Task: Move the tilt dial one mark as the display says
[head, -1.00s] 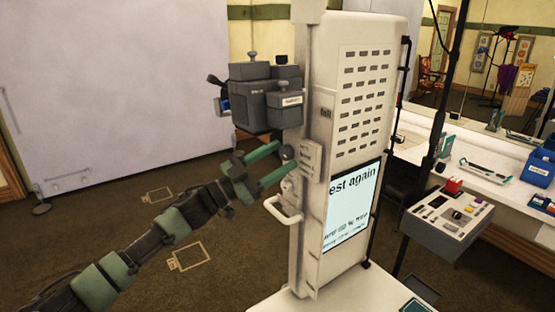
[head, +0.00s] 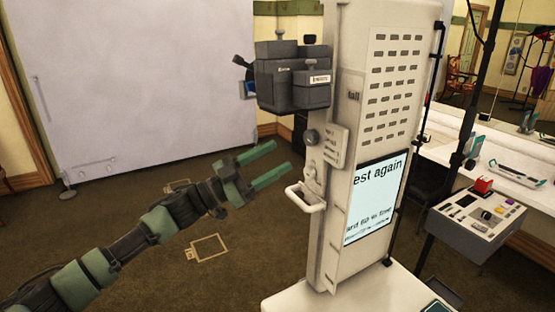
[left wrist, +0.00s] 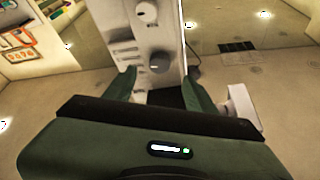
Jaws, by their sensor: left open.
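A tall pale booth machine (head: 352,215) stands right of center in the head view. Two round knobs sit on its narrow side, an upper knob (head: 311,137) and a lower knob (head: 310,172), beside a small label plate (head: 335,145). The plate's print is too small to read, so I cannot tell which knob is the tilt dial. The display (head: 376,196) shows "est again" and blurred smaller lines. My left gripper (head: 282,158) is open and empty, left of the knobs and apart from them. The left wrist view shows one knob (left wrist: 159,62) between the fingers, beyond them.
A white handle (head: 305,198) juts out below the knobs, close to my left gripper. Grey camera boxes (head: 292,80) hang above. A control console (head: 475,222) stands at the right. Open floor (head: 150,190) lies to the left.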

